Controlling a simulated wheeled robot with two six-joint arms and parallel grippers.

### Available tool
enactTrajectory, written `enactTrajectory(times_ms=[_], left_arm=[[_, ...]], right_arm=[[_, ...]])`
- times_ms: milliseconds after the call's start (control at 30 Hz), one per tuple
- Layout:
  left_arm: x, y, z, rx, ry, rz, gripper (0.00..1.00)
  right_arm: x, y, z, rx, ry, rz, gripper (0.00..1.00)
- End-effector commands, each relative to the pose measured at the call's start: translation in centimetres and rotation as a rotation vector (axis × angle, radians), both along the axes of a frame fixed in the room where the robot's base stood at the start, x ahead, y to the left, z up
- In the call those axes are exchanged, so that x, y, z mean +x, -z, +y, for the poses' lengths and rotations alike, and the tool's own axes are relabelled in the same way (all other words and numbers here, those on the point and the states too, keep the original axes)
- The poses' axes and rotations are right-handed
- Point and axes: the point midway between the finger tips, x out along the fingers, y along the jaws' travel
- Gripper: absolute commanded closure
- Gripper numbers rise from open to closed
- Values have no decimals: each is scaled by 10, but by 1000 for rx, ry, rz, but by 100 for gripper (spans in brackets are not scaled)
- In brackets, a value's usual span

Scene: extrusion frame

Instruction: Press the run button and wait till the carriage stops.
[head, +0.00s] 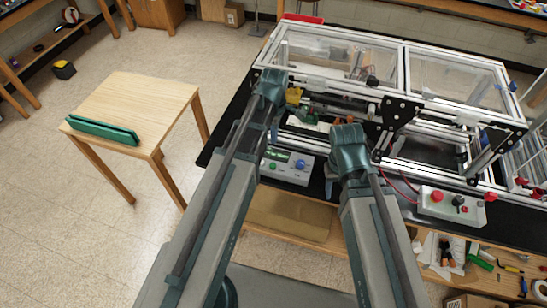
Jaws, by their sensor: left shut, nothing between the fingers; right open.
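A grey control box (287,166) with a green display, a green button (272,167) and a blue knob (299,164) stands at the front of the extrusion frame (407,85). I cannot read which button is run. My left gripper (275,132) is small in view, shut and empty, pointing down above the first box. My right gripper (329,186) is open, right of that box and mostly hidden by its wrist. The carriage is not clearly distinguishable among the parts inside the frame.
A wooden side table (150,100) with a long green block (103,131) stands at the left. Clear panels cover the frame's top. A lower shelf at the right holds loose tools and a tape roll (539,290). Floor between side table and bench is clear.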

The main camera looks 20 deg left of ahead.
Motion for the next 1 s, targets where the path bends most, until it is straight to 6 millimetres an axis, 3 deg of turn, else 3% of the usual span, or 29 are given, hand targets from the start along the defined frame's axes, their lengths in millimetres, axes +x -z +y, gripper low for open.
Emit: enactTrajectory(times_ms=[367,1000], left_arm=[[0,15,0,0,2,0,100],[0,101,0,0,2,0,100]], right_arm=[[0,15,0,0,-1,0,50],[1,101,0,-2,-14,0,50]])
